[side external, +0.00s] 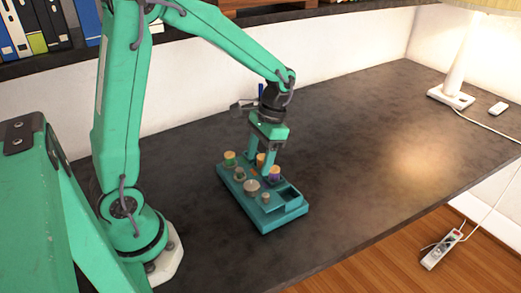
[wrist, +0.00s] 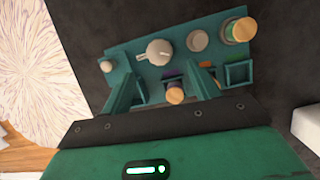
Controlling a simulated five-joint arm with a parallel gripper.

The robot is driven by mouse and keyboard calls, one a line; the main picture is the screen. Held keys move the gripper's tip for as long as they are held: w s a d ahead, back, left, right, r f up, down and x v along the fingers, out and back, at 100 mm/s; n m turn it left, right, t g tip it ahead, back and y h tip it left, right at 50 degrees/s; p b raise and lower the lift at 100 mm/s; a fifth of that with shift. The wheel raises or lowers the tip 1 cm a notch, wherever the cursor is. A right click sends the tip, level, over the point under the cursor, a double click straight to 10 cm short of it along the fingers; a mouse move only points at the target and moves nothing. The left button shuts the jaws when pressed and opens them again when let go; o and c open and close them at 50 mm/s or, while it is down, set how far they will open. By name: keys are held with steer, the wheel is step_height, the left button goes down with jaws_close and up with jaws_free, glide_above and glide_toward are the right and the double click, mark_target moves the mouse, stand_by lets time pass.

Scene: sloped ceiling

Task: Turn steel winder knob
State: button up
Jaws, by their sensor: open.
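The teal box (side external: 290,215) lies on the dark desk, and its top also shows in the wrist view (wrist: 135,58). The likely winder knob is the large grey knob with a side lever (wrist: 157,52), in the middle of a row of grey knobs; it shows in the side view (side external: 251,187). My gripper (side external: 262,167) is open and pointed down over the box. In the wrist view my gripper (wrist: 168,73) has its fingers apart, with a tan-topped peg (wrist: 176,96) seen between them. The knob appears beyond the fingertips, apart from them.
A smaller grey knob (wrist: 107,66) and a round grey knob (wrist: 197,40) flank the lever knob. A tan-topped green peg (side external: 229,158) and a purple peg (side external: 274,174) stand on the box. A lamp (side external: 455,60) stands far right.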

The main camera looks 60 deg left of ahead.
mark_target(251, 185)
steer(key=m+t, duration=0.1)
steer(key=m, duration=0.2)
steer(key=s+m, duration=0.1)
steer(key=m, duration=0.3)
steer(key=shift+s+d+r+t, duration=0.1)
steer(key=shift+s+r+t, duration=0.1)
steer(key=shift+t, duration=0.2)
steer(key=m, duration=0.3)
steer(key=s+m+t, duration=0.1)
steer(key=m, duration=0.2)
steer(key=shift+s+m+t, duration=0.1)
steer(key=shift+m+t, duration=0.2)
steer(key=shift+f, duration=3.85)
steer(key=shift+c, duration=0.2)
steer(key=c, duration=0.9)
